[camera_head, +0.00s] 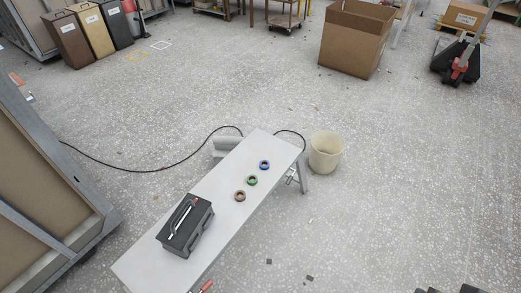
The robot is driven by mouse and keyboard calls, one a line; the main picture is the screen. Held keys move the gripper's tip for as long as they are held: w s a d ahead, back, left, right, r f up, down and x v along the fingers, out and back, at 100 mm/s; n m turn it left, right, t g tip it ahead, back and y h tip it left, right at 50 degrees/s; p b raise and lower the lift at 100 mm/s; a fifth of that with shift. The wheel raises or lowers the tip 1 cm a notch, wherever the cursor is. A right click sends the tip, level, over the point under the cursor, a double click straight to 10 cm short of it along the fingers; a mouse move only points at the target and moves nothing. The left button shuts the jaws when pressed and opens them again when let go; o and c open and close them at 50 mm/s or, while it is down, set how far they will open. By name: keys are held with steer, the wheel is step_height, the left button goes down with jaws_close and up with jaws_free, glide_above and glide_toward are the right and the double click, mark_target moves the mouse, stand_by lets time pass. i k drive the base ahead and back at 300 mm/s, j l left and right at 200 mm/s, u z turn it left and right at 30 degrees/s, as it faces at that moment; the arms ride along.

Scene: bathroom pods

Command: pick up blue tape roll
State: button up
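The blue tape roll (264,168) lies flat on a long narrow white bench (262,143), near its far end. A green tape roll (252,185) and a brown tape roll (240,200) lie in a line with it, toward the near end. The blue roll is the farthest of the three and stands apart from the green one. Nothing covers it. My gripper is not in view.
A dark toolbox (186,226) with a raised handle sits on the bench's nearer half. A cream bucket (326,152) stands right of the far end. A black cable (160,168) runs over the floor. A large cardboard box (352,42) stands farther back. The right floor is mostly clear.

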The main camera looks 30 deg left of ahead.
mark_target(263, 162)
steer(key=i+u, duration=0.4)
steer(key=i+l+u, duration=0.2)
steer(key=i+u, duration=0.25)
steer(key=i+l+u, duration=0.25)
steer(key=u, duration=0.15)
steer(key=i+u, duration=0.2)
steer(key=u, duration=0.25)
steer(key=i+l+u, duration=0.15)
steer(key=u, duration=0.25)
steer(key=i+l+u, duration=0.2)
steer(key=u, duration=0.25)
steer(key=i+l+u, duration=0.15)
steer(key=u, duration=0.25)
steer(key=l+u, duration=0.45)
steer(key=i+l+u, duration=0.15)
steer(key=u, duration=0.25)
steer(key=l+u, duration=0.2)
steer(key=i+l, duration=0.05)
steer(key=l, duration=0.05)
